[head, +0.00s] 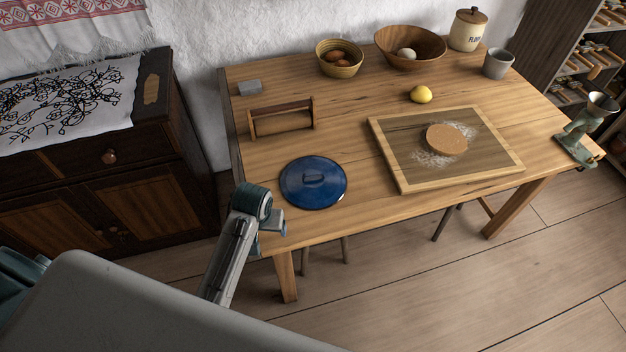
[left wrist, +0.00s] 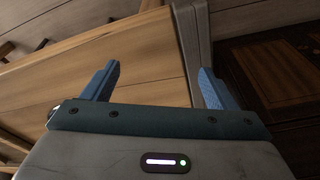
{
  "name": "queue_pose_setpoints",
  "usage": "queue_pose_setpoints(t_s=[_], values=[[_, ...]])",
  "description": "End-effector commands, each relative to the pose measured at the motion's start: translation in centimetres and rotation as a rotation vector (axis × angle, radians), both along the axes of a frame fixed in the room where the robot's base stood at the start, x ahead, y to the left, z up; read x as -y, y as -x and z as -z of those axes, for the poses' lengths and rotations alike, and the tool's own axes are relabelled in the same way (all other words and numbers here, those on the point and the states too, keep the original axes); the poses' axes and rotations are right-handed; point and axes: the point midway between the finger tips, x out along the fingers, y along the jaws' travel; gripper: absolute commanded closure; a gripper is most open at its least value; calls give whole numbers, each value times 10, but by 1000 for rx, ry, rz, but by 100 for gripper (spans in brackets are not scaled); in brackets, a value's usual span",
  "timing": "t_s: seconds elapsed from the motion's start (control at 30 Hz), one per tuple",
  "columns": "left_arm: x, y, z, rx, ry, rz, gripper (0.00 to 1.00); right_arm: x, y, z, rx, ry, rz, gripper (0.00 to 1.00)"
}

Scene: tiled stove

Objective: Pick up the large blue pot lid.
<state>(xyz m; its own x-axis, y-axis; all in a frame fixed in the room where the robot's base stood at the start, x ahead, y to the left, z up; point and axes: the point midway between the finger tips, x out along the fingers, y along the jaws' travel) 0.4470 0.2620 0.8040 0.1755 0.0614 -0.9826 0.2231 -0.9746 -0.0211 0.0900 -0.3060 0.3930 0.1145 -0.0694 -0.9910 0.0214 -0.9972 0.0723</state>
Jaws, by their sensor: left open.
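The lid does not show in the left wrist view. My right gripper is not in view.
On the table (head: 360,100) a wooden roller stand (head: 281,120) is behind the lid and a floured board (head: 400,175) with dough (head: 447,139) is to its right. A lemon (head: 420,94), bowls (head: 340,58) and a flour jar (head: 467,30) stand farther back. A dark cabinet (head: 110,185) is at left.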

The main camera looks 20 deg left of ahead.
Motion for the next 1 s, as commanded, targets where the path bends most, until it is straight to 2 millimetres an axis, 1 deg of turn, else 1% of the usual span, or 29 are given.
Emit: queue_pose_setpoints(t_s=[0.03, 0.17, 0.2, 0.27, 0.3, 0.4, 0.5, 0.6, 0.67, 0.77, 0.87, 1.0], values=[[4, -21, -4, -5, 11, -23, 20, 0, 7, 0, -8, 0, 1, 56], [15, -70, -16, -37, 37, -88, 20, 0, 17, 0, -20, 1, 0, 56], [20, -86, -22, -48, 45, -108, 20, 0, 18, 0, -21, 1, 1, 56], [27, -110, -32, -66, 56, -139, 20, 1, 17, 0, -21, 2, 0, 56], [31, -125, -40, -80, 62, -159, 20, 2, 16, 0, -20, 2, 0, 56], [44, -160, -63, -109, 76, -202, 20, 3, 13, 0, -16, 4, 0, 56], [54, -186, -85, -132, 83, -235, 20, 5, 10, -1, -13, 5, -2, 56], [62, -203, -101, -150, 86, -257, 20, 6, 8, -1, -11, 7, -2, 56], [64, -209, -108, -157, 88, -267, 20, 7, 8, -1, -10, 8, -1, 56], [67, -214, -110, -165, 87, -274, 20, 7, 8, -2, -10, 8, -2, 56], [67, -214, -99, -169, 86, -275, 20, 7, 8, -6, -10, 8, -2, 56], [67, -214, -76, -168, 86, -275, 20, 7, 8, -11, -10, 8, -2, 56]])
